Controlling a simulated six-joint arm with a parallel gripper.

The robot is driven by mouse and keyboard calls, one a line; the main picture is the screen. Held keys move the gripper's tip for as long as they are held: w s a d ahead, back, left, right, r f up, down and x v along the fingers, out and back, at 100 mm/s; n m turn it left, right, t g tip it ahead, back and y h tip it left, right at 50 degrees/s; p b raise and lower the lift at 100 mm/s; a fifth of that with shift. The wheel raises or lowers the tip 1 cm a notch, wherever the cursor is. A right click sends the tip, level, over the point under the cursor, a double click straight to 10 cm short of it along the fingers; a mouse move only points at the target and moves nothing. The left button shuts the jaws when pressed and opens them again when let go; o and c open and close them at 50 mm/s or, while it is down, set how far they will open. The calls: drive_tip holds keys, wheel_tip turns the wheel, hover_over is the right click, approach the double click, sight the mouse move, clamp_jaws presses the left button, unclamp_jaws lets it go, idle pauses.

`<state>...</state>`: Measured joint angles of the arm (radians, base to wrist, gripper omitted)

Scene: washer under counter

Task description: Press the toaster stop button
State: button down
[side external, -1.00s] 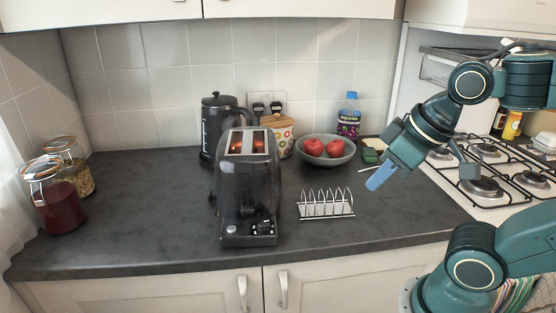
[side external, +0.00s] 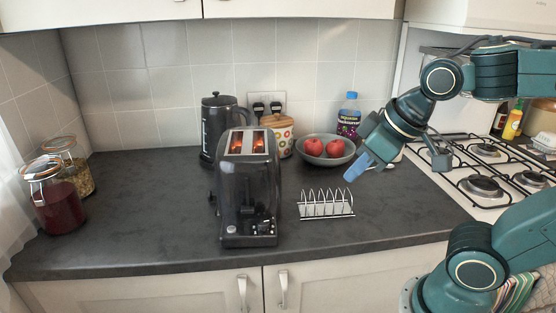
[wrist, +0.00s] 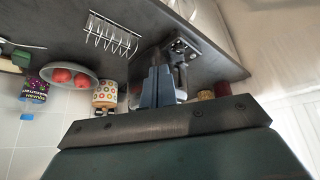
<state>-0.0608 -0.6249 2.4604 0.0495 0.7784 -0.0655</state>
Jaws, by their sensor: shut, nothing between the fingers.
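The black toaster (side external: 249,190) stands on the dark counter left of my gripper, its slots glowing orange on top. Its small controls (side external: 264,227) are low on the front face; I cannot tell which one is the stop button. My gripper (side external: 357,171) is shut and empty, above the counter to the right of the toaster and behind the toast rack. In the wrist view my shut fingers (wrist: 157,86) partly cover the toaster (wrist: 186,65), whose control panel (wrist: 180,46) shows beyond them.
A wire toast rack (side external: 326,204) stands between the toaster and my gripper's side. A grey bowl (side external: 326,157) with red apples, a patterned canister (side external: 278,136) and a black kettle (side external: 222,128) stand behind. The gas hob (side external: 490,165) is at right. The counter's front left is clear.

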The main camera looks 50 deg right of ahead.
drive_tip(key=w+a+f+n+t, duration=0.1)
drive_tip(key=w+a+n, duration=0.1)
drive_tip(key=w, duration=0.4)
drive_tip(key=w+a+f+n, duration=0.1)
drive_tip(key=w+a, duration=0.1)
drive_tip(key=w, duration=0.5)
drive_tip(key=n+t, duration=0.2)
drive_tip(key=n, duration=0.2)
hover_over(232, 229)
drive_tip(key=f, duration=0.4)
drive_tip(key=shift+s, duration=0.4)
drive_tip(key=shift+d+f, duration=0.1)
drive_tip(key=shift+f, duration=0.1)
drive_tip(key=shift+f, duration=4.3)
drive_tip(key=shift+f, duration=0.75)
drive_tip(key=shift+r, duration=0.8)
